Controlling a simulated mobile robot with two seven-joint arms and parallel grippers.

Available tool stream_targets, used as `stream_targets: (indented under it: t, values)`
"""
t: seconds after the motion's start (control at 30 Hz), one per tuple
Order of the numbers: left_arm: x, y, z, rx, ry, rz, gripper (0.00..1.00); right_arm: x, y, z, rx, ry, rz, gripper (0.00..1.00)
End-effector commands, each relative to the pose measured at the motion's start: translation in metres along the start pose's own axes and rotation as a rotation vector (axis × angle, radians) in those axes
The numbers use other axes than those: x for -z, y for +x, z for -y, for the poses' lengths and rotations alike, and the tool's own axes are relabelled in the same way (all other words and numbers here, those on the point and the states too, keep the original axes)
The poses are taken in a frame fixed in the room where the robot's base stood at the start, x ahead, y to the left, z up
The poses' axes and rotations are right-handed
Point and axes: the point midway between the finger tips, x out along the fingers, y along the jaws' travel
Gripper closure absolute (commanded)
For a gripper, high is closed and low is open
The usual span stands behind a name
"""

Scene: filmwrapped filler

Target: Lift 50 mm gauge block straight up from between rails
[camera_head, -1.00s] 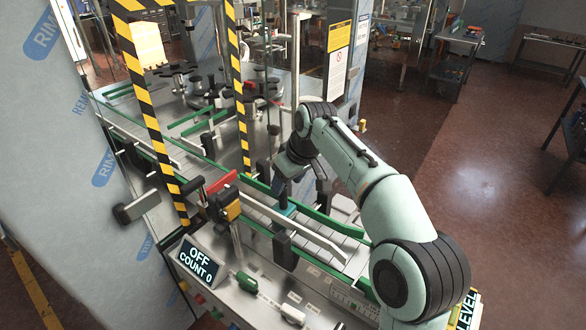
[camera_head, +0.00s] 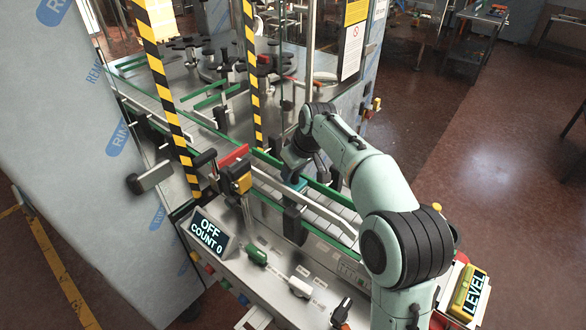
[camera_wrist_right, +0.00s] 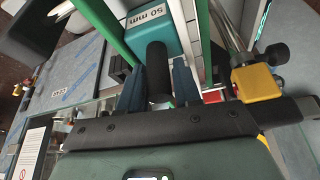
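The teal gauge block (camera_wrist_right: 165,28), marked 50 mm, shows in the right wrist view with a black cylindrical handle (camera_wrist_right: 158,75) standing out from it. It sits between green and pale rails. In the head view a small part of the teal block (camera_head: 294,182) shows below my right gripper (camera_head: 297,168). In the wrist view the blue fingers of my right gripper (camera_wrist_right: 158,82) stand on either side of the handle, with narrow gaps visible, so they look open around it. The block's lower part is hidden. My left gripper is not in view.
The green rail (camera_head: 330,193) and pale rail (camera_head: 300,204) run along the conveyor. A black clamp post (camera_head: 293,222) stands in front of the block. A yellow-and-black block with a red part (camera_head: 237,178) is to the left. The control panel (camera_head: 209,234) reads OFF, COUNT 0.

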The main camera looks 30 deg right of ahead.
Motion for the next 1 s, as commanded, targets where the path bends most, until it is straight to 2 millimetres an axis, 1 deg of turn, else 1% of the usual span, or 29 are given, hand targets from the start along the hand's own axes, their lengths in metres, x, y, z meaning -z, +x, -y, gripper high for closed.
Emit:
stream_targets:
  t: [0.03,0.07,0.1,0.13,0.17,1.0]
  values:
    - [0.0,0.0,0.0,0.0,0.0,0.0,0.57,0.0,0.0,0.0,0.0,0.0,-0.001,1.0]
    - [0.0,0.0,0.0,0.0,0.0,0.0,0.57,0.0,0.0,0.0,0.0,0.0,-0.001,0.71]
    - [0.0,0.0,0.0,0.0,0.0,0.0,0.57,0.0,0.0,0.0,0.0,0.0,-0.001,0.84]
    - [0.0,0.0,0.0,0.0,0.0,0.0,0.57,0.0,0.0,0.0,0.0,0.0,-0.001,0.94]
    - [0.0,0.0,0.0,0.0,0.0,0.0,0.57,0.0,0.0,0.0,0.0,0.0,-0.001,1.0]
    - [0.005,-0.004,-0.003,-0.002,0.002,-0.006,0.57,0.005,-0.01,0.0,0.0,0.001,-0.003,1.0]
